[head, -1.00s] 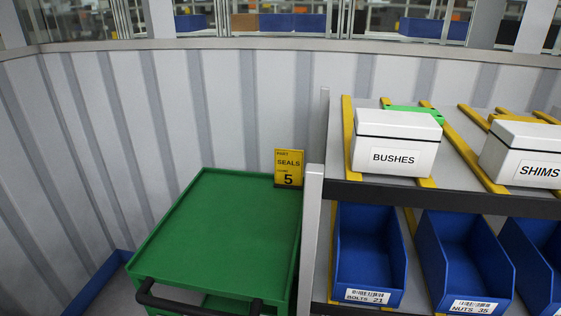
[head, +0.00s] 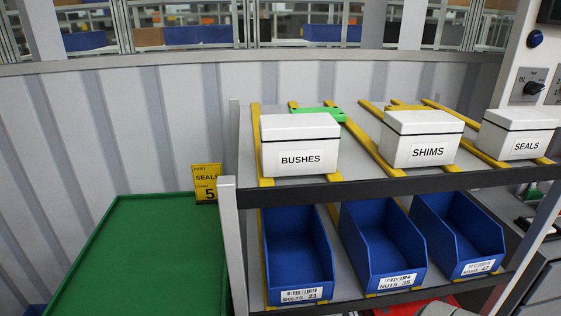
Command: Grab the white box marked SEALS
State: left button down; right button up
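The white box marked SEALS (head: 514,136) sits on the upper shelf of the rack, at its right end, on yellow rails. Its label faces me and its lid is on. The white SHIMS box (head: 420,139) stands to its left, and the white BUSHES box (head: 300,146) is further left on the same shelf. Neither of my grippers shows in the head view.
Blue bins (head: 298,252) marked BOLTS, NUTS and a third label fill the lower shelf. A control panel (head: 531,87) is at the right.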

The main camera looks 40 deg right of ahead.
aim_at(504, 134)
jog(key=z, duration=2.25)
